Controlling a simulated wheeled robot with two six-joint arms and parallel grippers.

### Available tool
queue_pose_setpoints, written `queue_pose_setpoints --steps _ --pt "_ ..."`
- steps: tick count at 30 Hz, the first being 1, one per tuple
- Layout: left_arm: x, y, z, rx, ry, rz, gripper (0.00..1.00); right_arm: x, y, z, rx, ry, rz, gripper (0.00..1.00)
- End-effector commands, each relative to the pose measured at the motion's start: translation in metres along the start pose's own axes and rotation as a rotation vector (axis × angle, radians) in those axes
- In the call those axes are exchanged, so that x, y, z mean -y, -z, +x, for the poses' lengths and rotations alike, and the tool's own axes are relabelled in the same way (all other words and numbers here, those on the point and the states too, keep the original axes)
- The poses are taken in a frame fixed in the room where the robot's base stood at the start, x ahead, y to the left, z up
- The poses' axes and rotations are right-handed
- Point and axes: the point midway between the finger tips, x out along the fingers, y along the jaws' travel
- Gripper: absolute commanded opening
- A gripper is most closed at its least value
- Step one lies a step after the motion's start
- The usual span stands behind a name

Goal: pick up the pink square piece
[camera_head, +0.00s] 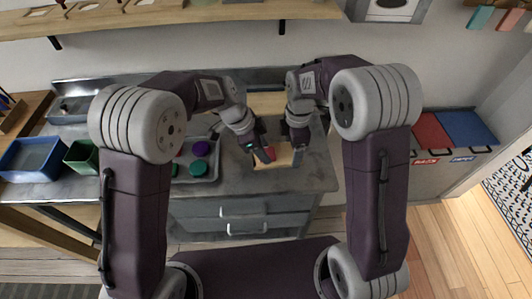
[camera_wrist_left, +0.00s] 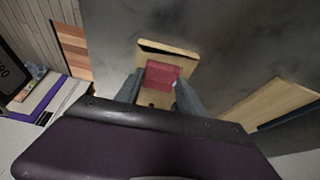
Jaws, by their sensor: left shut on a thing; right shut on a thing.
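The pink square piece (camera_wrist_left: 162,75) shows as a reddish block in the left wrist view, between the fingers of my left gripper (camera_wrist_left: 158,95). A pale wooden tray (camera_wrist_left: 183,52) with a dark slot at its far edge lies behind and under the piece. In the head view, my left gripper (camera_head: 265,155) is shut on the piece above the counter. My right gripper (camera_head: 298,154) is close beside it, at the right end of the wooden tray (camera_head: 284,157), and appears shut on it. My right fingertips' contact is too small to see clearly.
A grey counter (camera_head: 240,180) with drawers lies under both grippers. A wooden board (camera_head: 267,103) lies behind them. A grey tray (camera_head: 207,152) with coloured round pieces stands left. Blue (camera_head: 30,155) and green (camera_head: 82,155) bins are farther left. A shelf (camera_head: 200,12) runs above.

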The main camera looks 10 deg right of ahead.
Motion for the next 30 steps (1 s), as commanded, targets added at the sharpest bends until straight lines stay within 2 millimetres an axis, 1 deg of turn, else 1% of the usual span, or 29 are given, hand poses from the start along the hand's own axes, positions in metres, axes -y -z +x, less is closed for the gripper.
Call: queue_pose_setpoints --steps 1,2,5,12,16,18,23,30 --pt "-0.002 -0.006 0.007 0.012 -0.009 0.001 0.01 0.003 0.000 0.004 0.001 0.011 -0.003 0.56" --pt "-0.002 -0.006 0.006 0.012 -0.008 0.001 0.01 0.003 0.000 0.004 0.001 0.012 -0.003 0.56" --pt "-0.001 -0.001 -0.004 0.010 -0.006 0.002 0.01 0.004 0.000 0.004 0.002 0.013 -0.003 0.56" --pt "0.000 0.023 -0.060 0.006 -0.002 0.002 0.01 0.002 -0.001 0.003 0.002 0.008 -0.002 0.56" --pt "0.000 0.032 -0.081 0.005 -0.002 0.002 0.01 0.002 -0.001 0.002 0.002 0.006 -0.001 0.55" --pt "0.000 0.035 -0.087 0.006 -0.003 0.000 0.01 0.001 -0.001 0.002 0.001 0.005 -0.001 0.55" --pt "0.000 0.037 -0.092 0.005 -0.004 0.000 0.01 0.001 -0.001 0.001 0.001 0.004 -0.001 0.55" --pt "0.000 0.043 -0.105 0.003 -0.003 0.000 0.01 0.001 -0.001 0.001 0.001 0.003 0.000 0.55"
